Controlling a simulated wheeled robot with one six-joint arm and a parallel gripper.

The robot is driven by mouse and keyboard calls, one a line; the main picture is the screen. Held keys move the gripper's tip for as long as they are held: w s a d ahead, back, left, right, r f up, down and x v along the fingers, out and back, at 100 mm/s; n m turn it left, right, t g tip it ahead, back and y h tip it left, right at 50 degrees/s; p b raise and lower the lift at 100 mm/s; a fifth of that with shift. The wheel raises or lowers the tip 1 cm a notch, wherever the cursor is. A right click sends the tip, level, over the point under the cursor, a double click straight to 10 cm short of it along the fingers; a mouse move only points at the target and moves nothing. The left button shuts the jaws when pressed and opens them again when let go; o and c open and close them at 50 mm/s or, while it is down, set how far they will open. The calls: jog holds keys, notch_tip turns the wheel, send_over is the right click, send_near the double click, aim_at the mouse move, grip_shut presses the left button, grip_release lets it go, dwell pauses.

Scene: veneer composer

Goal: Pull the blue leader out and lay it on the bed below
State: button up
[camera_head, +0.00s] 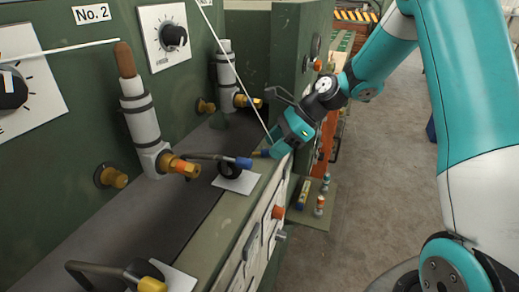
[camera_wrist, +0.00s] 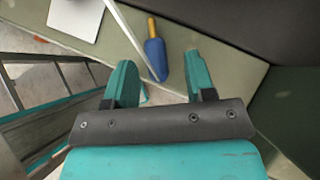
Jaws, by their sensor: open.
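The blue leader (camera_wrist: 155,60) has a blue tapered body and a yellow-orange tip pointing away from me. It shows small in the head view (camera_head: 264,153), at the low end of a thin white line coming down from above. My gripper (camera_wrist: 161,78) is open, its two teal fingers apart, with the leader's near end in front of and roughly between them; contact cannot be told. In the head view my gripper (camera_head: 270,149) is over the green ledge (camera_head: 222,222). A dark flat strip (camera_head: 108,222) lies behind the ledge; which surface is the bed is unclear.
A lever with a blue handle (camera_head: 243,163) stands close left of my gripper, above a white plate (camera_head: 240,180). Upright white cylinders (camera_head: 142,122) and brass fittings (camera_head: 113,177) line the green panel. Open floor (camera_head: 375,170) lies to the right.

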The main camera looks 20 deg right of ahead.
jog(key=v, duration=1.7)
jog(key=shift+r, duration=0.2)
jog(key=s+a+n+g+h+b, duration=0.1)
jog(key=s+a+n, duration=0.3)
jog(key=a+n, duration=0.3)
jog(key=s+a+n+g+h+b, duration=0.1)
jog(key=s+a+n, duration=0.3)
jog(key=a, duration=0.5)
jog(key=s+a+f+n+h+b, duration=0.1)
jog(key=s+a+f+n, duration=0.2)
jog(key=s+n, duration=0.5)
jog(key=s+a+f+n+h+b, duration=0.1)
jog(key=s+a+f+n, duration=0.2)
jog(key=s+n, duration=0.5)
jog(key=shift+a+n, duration=0.55)
jog(key=shift+n, duration=0.05)
